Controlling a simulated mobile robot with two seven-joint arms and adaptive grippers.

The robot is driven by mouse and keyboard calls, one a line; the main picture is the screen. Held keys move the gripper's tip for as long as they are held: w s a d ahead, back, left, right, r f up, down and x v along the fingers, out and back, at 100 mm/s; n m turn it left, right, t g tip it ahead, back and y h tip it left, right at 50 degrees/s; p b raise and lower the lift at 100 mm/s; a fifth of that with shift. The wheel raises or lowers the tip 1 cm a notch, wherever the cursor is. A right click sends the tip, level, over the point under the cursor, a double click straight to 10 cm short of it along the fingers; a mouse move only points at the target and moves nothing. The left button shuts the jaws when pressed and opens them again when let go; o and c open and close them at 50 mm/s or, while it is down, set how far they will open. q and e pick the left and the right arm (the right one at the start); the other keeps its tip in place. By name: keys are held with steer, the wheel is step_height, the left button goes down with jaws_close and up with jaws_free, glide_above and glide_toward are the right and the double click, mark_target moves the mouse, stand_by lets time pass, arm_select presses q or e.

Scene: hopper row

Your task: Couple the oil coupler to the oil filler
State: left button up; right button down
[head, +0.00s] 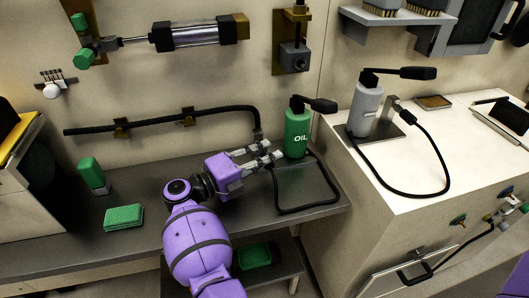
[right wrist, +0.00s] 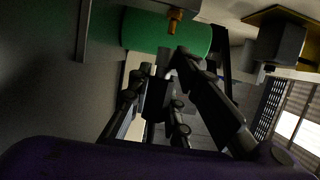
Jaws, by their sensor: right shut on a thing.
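The green oil bottle (head: 297,135), lettered OIL and with a black lever top, stands on the dark shelf against the wall. Its black hose (head: 333,190) loops over the shelf and back to my right gripper (head: 274,155). The right gripper is just left of the bottle, its fingers closed on the oil coupler, which is mostly hidden in the head view. In the right wrist view the dark coupler (right wrist: 156,98) sits between the fingers, with the green bottle (right wrist: 140,32) beyond. I cannot tell which fitting is the oil filler. My left gripper is out of view.
A grey bottle (head: 366,110) with its own looped hose stands on the white cabinet (head: 430,180) to the right. A black pipe (head: 160,123) runs along the wall behind my gripper.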

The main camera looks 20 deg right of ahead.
steer(key=shift+s, duration=0.2)
stand_by(0.3)
steer(key=shift+s+p, duration=0.4)
steer(key=shift+s, duration=0.25)
stand_by(0.8)
stand_by(0.3)
steer(key=c, duration=2.2)
jaws_free()
jaws_close()
